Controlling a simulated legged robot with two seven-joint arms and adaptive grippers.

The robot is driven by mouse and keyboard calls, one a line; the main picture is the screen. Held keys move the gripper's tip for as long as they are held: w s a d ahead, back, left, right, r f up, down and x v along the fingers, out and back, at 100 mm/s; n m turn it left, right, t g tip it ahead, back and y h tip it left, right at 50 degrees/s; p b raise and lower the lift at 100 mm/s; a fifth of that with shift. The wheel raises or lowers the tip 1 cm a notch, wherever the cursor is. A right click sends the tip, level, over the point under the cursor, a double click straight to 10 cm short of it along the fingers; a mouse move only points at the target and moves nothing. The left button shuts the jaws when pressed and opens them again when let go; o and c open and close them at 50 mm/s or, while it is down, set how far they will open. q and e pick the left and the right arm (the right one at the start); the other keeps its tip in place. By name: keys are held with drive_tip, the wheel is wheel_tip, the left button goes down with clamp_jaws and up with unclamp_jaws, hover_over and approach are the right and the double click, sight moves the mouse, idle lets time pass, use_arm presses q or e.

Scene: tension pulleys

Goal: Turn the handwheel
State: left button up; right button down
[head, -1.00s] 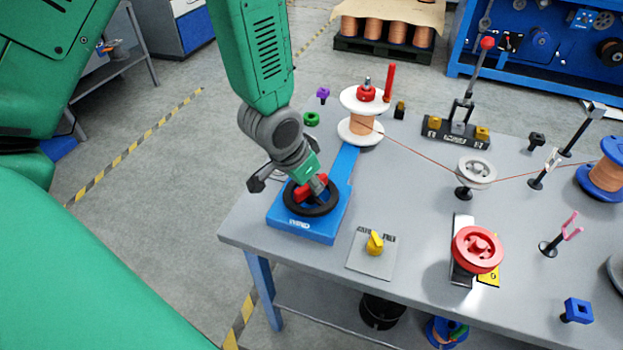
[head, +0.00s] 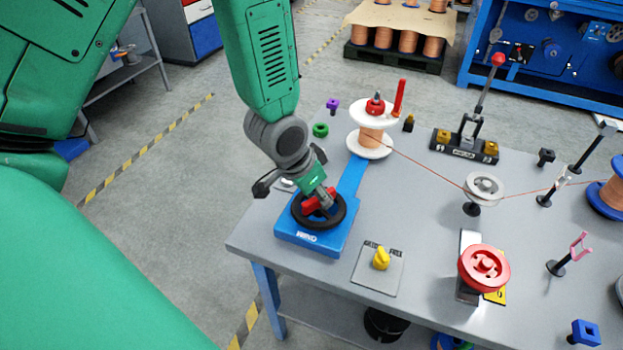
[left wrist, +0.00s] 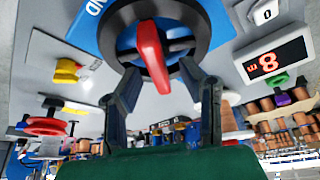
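The handwheel (head: 334,218) is a black ring with a red handle (head: 312,206), lying flat on a blue base (head: 305,240) at the table's near left corner. My left gripper (head: 318,198) reaches down from above to the wheel; its fingertips are largely hidden in the head view. In the left wrist view, the red handle (left wrist: 151,58) stands between the two dark fingers of the left gripper (left wrist: 160,78), with the black ring (left wrist: 196,50) behind. The fingers are apart, with visible gaps beside the handle. My right gripper is in neither view.
A white spool (head: 372,142) of copper wire stands behind the wheel, its wire running right past a grey pulley (head: 484,187). A yellow knob (head: 380,259) and a red wheel (head: 484,268) sit to the right. A display (left wrist: 268,62) shows 8 in the left wrist view.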

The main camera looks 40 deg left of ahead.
use_arm(q)
drive_tip(key=v, duration=1)
drive_tip(key=shift+r, duration=0.3)
drive_tip(key=shift+s, duration=0.1)
